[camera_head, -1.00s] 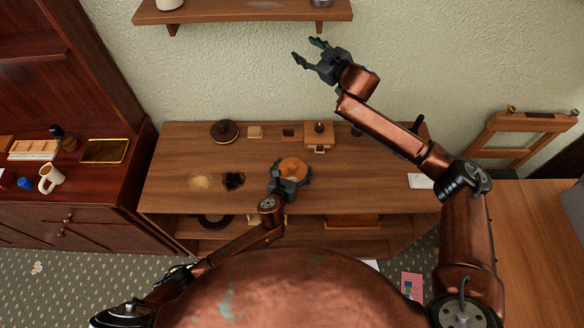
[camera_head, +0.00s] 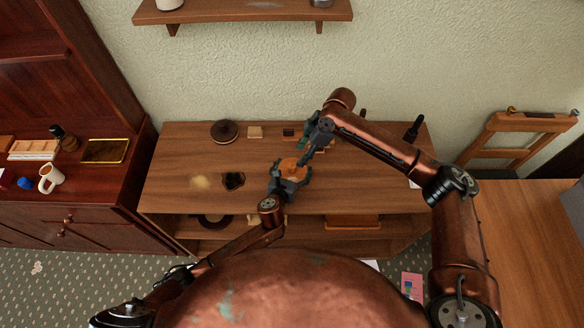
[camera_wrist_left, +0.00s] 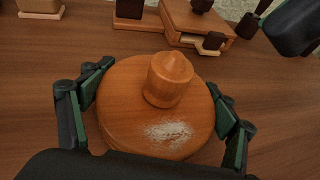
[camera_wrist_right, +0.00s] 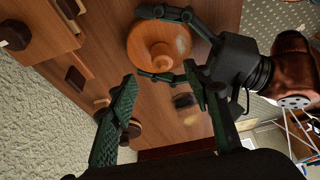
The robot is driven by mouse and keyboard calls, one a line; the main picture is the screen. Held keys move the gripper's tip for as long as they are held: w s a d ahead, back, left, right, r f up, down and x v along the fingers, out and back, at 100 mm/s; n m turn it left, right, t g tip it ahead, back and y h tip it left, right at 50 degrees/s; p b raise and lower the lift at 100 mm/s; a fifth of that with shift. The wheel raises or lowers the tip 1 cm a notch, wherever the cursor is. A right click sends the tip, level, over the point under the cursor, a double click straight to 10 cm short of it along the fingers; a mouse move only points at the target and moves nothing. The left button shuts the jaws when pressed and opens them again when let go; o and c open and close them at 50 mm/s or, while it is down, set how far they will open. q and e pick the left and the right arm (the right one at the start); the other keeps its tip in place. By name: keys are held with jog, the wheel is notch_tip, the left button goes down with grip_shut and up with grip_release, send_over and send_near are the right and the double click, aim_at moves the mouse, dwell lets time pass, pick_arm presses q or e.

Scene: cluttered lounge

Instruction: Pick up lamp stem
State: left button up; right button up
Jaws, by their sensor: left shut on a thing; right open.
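A round orange-brown wooden base (camera_head: 293,165) with a short, blunt upright post (camera_wrist_left: 168,80) stands on the wooden table. I cannot tell whether this post is the lamp stem. A pale, rough patch shows on the base's top in the left wrist view. My left gripper (camera_head: 290,180) is shut around the base's rim, one finger on each side (camera_wrist_left: 160,92). My right gripper (camera_head: 304,157) is open and empty, close above and beside the base. In the right wrist view its spread fingers (camera_wrist_right: 162,95) are apart from the base (camera_wrist_right: 140,42).
A dark round lidded thing (camera_head: 224,131) and small wooden blocks (camera_head: 255,132) stand along the table's back. A dark splotch-like thing (camera_head: 233,180) and a pale powdery patch (camera_head: 200,182) lie left of the base. A dark bottle-like thing (camera_head: 414,128) is at the right. The front right tabletop is clear.

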aim_at(294, 164)
jog(key=x, duration=0.8)
jog(key=shift+s+f, duration=0.1)
jog(key=shift+s, duration=0.05)
jog(key=shift+c, duration=0.4)
jog(key=c, duration=1)
